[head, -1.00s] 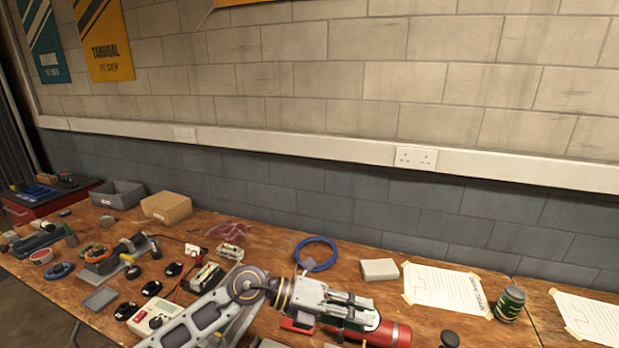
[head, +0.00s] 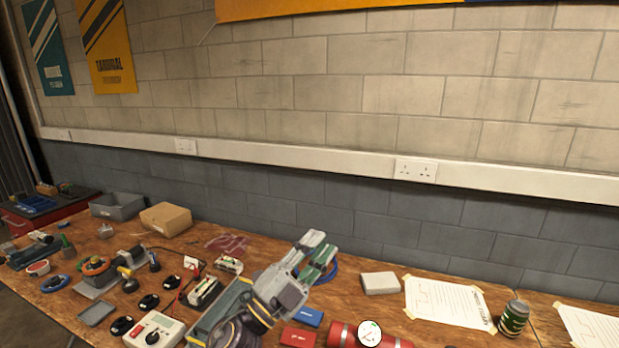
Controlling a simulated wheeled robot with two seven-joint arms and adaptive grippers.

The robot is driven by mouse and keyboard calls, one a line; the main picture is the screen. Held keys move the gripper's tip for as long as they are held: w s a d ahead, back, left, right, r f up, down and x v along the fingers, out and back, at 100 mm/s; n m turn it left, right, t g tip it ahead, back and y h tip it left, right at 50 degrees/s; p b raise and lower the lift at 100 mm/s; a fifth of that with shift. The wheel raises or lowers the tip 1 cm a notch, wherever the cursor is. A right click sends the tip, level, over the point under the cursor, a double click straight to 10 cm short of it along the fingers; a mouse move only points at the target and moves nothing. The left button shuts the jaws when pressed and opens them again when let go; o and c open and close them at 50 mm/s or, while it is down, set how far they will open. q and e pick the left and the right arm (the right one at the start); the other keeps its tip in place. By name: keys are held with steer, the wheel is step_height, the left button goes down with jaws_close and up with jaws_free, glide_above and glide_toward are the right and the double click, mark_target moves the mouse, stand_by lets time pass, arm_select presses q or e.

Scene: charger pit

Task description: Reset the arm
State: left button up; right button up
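My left arm comes in from the bottom edge, left of the middle. Its gripper (head: 322,246) is raised over the back of the workbench (head: 268,254), with the fingers pointing up and to the right. The two fingers stand apart with a gap between them, and I see nothing held there. The gripper hides most of a blue cable ring (head: 333,268) behind it. My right gripper is not in view.
A red cylinder (head: 345,333), a red box (head: 299,337) and a blue box (head: 308,316) lie near my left arm. A white box (head: 380,283), a taped paper sheet (head: 448,301) and a can (head: 513,318) are to the right.

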arm_select(q)
steer(key=w+a+f+n+t+y, duration=0.4)
steer(key=a+f+n+y, duration=0.3)
steer(key=a+n+y, duration=0.45)
steer(key=s+a+f+n+g+y, duration=0.2)
steer(key=a+f+n+g+y, duration=0.35)
steer(key=f, duration=0.55)
steer(key=s+a+f+n+g, duration=0.1)
steer(key=s+a+f+g, duration=0.1)
steer(key=s+f+g, duration=0.35)
steer(key=s+a+f+n+g, duration=0.1)
steer(key=s+a+f+g, duration=0.1)
steer(key=s+f, duration=0.6)
steer(key=s+a+f+n+g, duration=0.1)
steer(key=s+a+f+g, duration=0.3)
steer(key=s, duration=0.5)
step_height(320, 180, down, 35)
steer(key=s, duration=0.2)
steer(key=s+a+f, duration=0.3)
steer(key=s+f, duration=0.6)
steer(key=s, duration=0.1)
steer(key=s+a+f+g, duration=0.1)
steer(key=s+a+f, duration=0.3)
steer(key=s+f, duration=0.5)
steer(key=shift+s+a+f+g+y, duration=0.15)
steer(key=shift+s+f+g+y, duration=0.2)
steer(key=shift+s, duration=0.5)
